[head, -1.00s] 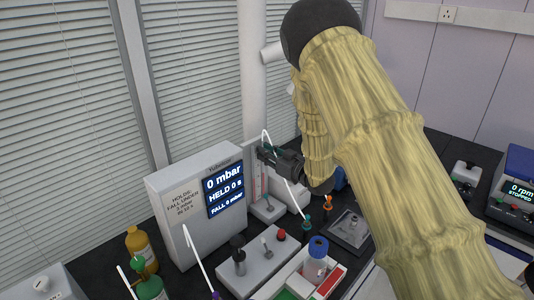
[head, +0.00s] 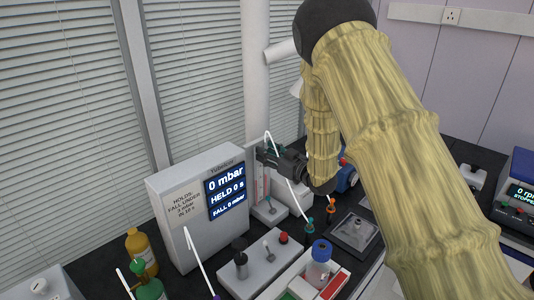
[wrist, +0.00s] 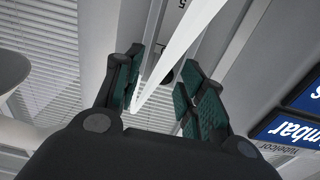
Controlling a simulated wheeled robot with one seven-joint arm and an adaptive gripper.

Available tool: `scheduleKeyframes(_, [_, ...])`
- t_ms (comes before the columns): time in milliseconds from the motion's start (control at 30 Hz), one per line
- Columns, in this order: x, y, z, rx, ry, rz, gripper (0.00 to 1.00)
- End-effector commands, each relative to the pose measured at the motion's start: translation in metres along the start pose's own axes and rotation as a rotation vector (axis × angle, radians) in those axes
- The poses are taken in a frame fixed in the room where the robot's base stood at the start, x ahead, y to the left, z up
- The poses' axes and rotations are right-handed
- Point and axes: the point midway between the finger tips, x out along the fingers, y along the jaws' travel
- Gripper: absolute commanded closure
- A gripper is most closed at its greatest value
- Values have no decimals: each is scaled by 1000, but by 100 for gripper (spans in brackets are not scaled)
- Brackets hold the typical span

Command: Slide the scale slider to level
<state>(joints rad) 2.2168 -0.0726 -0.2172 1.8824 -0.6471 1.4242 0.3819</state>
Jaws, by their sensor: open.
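The manometer panel with the scale (head: 262,187) is a pale upright board with a red column, right of the display box. My gripper (head: 262,153) is at the top of this board, its fingers pointing left in the head view. In the wrist view my gripper (wrist: 160,88) is open, with teal pads apart. A white tube (wrist: 180,50) runs across the gap between the fingers, nearer the left one. A grey strip with a dark mark (wrist: 168,76) shows behind the tube. I cannot make out the slider for certain; the fingers and tube cover much of that area.
The display box (head: 190,215) reads 0 mbar and stands close left of the gripper. White tubes loop beside the board. A valve block (head: 262,268), a blue-capped bottle (head: 319,268) and a square plate (head: 352,236) stand in front.

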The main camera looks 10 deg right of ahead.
Motion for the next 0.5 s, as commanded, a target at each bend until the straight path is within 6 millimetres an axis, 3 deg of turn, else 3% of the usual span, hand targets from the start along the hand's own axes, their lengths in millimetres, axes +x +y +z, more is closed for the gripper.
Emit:
scheduleKeyframes(233, [-11, -1, 1, 1, -3, -2, 60])
scheduleKeyframes(500, [-58, 0, 0, 2, -1, 0, 60])
